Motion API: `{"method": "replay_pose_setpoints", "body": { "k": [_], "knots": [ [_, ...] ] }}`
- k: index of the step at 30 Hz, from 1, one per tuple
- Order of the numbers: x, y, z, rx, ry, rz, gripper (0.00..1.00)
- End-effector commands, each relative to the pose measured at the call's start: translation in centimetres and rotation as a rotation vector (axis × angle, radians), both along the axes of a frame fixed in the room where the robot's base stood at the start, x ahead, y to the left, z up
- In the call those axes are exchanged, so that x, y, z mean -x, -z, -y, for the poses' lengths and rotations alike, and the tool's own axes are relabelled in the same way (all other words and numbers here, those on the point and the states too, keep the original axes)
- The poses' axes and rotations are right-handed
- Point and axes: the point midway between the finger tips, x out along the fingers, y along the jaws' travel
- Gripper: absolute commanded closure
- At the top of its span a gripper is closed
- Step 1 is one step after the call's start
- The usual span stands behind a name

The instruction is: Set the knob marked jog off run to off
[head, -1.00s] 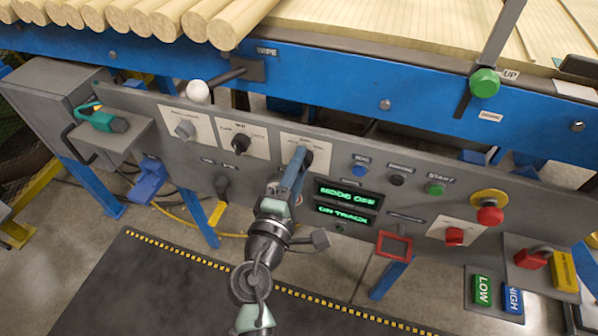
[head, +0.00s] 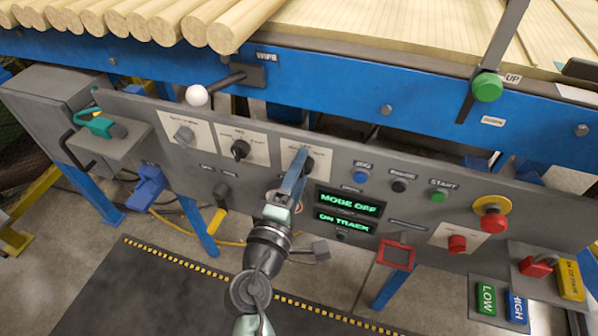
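The control panel carries a row of pale plates with rotary knobs. My gripper (head: 297,165) reaches up to the third plate (head: 320,152), at the panel's middle. A dark knob (head: 311,164) shows just right of the fingers, which hide part of it and of the plate's lettering. I cannot read the jog off run marking or the pointer's direction. The fingers are seen edge-on, so I cannot tell whether they touch or grip the knob. The green-lit display (head: 348,204) below reads MODE OFF, and the lower one (head: 343,222) reads ON TRACK.
Left are another dark knob (head: 240,149), a grey knob (head: 184,135) and a white-ball lever (head: 197,95). Right are blue (head: 361,177), black (head: 399,186) and green (head: 438,197) buttons and a red mushroom button (head: 493,221). A blue rail (head: 340,90) runs above the panel.

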Motion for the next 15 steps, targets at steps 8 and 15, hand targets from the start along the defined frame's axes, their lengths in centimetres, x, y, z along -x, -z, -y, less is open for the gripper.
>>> {"method": "replay_pose_setpoints", "body": {
  "k": [8,15],
  "knots": [
    [0.1,0.0,0.0,0.001,0.000,0.000,0.26],
    [2.9,0.0,-1.0,0.001,-0.003,-0.001,0.26]
  ]
}}
